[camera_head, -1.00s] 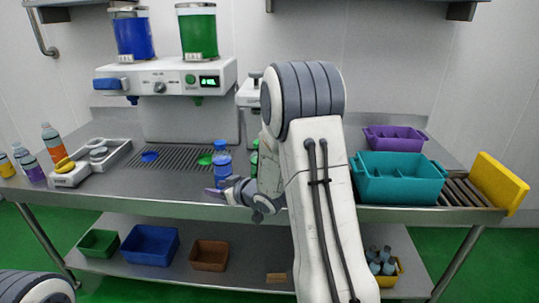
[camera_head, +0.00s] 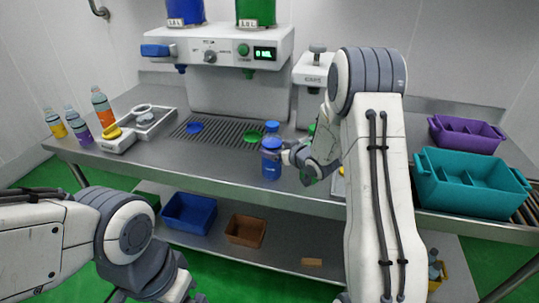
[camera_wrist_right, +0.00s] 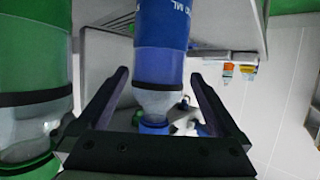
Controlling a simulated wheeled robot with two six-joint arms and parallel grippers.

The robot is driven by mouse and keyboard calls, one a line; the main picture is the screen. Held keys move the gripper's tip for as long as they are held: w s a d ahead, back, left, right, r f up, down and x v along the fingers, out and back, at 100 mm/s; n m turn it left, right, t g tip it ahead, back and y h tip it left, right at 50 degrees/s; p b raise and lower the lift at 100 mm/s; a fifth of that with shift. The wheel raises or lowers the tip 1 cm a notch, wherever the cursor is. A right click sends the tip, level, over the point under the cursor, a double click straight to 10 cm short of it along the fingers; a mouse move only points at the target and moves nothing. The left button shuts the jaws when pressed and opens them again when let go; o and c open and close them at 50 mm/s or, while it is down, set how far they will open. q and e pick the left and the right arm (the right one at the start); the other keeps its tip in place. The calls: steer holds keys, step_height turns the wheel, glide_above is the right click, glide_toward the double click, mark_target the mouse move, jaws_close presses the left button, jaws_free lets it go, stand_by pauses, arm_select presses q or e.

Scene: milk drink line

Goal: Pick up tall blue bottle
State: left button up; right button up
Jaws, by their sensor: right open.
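Two blue-capped shapes line up near the counter's front: a rear blue cap (camera_head: 271,126) and a front blue bottle (camera_head: 270,165), upright. I cannot tell which is the taller. My right gripper (camera_head: 284,156) is at the front bottle's right side, its fingers partly hidden. In the right wrist view, a blue-labelled bottle (camera_wrist_right: 160,65) with a blue cap shows upside down between the open fingers (camera_wrist_right: 158,95), with gaps on both sides. A green bottle (camera_wrist_right: 30,120) stands beside it. My left gripper (camera_head: 185,292) is low at the left, cut off by the frame edge.
The dispensing machine (camera_head: 215,50) and its drip grate (camera_head: 225,132) are behind the bottles. Small bottles (camera_head: 78,124) and a grey tray (camera_head: 150,122) are at the left. A teal crate (camera_head: 470,185) and a purple crate (camera_head: 465,135) are at the right. Bins are on the lower shelf.

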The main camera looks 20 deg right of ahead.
steer(key=x, duration=0.3)
steer(key=shift+w, duration=0.2)
steer(key=shift+c, duration=0.3)
steer(key=c, duration=1.5)
jaws_close()
steer(key=shift+r, duration=0.1)
